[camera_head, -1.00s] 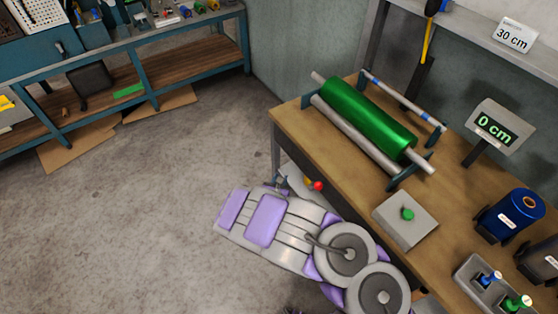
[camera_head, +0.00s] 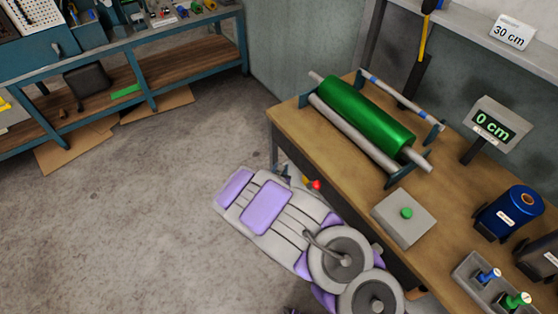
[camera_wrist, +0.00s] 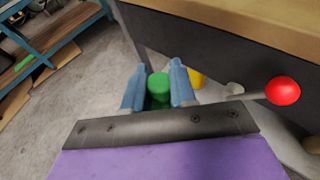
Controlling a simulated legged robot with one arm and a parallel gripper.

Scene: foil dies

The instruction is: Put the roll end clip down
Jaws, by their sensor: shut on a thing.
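My gripper (camera_wrist: 160,88) is shut on a green cylindrical piece (camera_wrist: 158,86), which appears to be the roll end clip. Its rounded top shows between the two blue fingers in the wrist view; its lower part is dark and partly hidden. The gripper is beside the workbench edge, low and to the left of the bench in the head view, where my arm covers most of it. The held piece cannot be made out in the head view.
A red-knobbed lever (camera_wrist: 283,91) sticks out beside the gripper, with a yellow part (camera_wrist: 196,78) near the fingers. The workbench (camera_head: 300,122) bears a green roll (camera_head: 366,115), a grey button box (camera_head: 404,218), a blue roll (camera_head: 510,212) and a grey holder (camera_head: 466,271). Floor at left is clear.

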